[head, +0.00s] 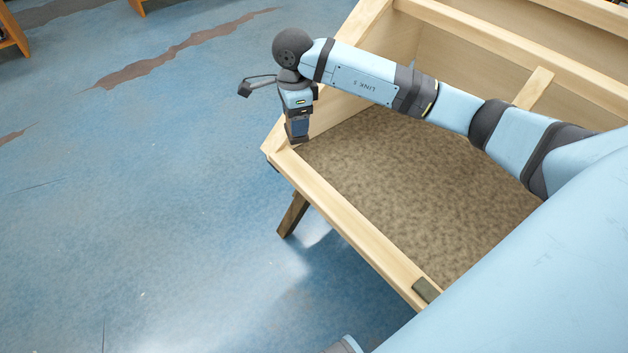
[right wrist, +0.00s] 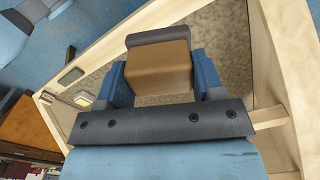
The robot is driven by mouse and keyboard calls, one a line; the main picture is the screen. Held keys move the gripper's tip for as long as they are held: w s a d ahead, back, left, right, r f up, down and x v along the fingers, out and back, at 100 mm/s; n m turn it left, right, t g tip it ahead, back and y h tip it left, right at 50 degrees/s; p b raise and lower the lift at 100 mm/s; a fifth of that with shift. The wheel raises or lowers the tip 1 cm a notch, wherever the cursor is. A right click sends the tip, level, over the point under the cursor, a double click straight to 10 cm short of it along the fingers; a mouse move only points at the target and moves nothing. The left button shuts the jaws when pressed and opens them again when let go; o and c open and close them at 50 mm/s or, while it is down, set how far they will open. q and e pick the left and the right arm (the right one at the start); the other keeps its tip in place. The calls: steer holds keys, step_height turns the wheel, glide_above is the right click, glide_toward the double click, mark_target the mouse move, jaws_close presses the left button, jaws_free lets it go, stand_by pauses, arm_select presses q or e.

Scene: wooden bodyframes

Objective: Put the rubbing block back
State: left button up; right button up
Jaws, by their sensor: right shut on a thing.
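The brown rubbing block (right wrist: 158,70) sits between the two blue fingers of my right gripper (right wrist: 160,85) in the right wrist view. A dark grey strip (right wrist: 158,37) shows along the block's far end. In the head view my right gripper (head: 297,128) points down at the left corner of the wooden frame, close over its rim. It is shut on the block, which is mostly hidden there by the fingers. I cannot tell whether the block touches the rim. My left gripper is not in view.
The wooden frame (head: 350,236) encloses a mottled brown bed (head: 410,175). A small dark piece (head: 427,290) sits on its near rim. A pale yellowish item (right wrist: 83,99) shows inside the frame in the right wrist view. Blue floor (head: 130,200) lies open to the left.

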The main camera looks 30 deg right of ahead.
steer(key=d+f+m+b, duration=0.1)
steer(key=d+f+m, duration=0.3)
steer(key=m, duration=1)
steer(key=f, duration=0.9)
steer(key=d+f, duration=0.1)
steer(key=f, duration=0.4)
steer(key=shift+d+f+b, duration=0.1)
steer(key=shift+f+b, duration=0.05)
steer(key=shift+b, duration=0.25)
step_height(320, 180, down, 4)
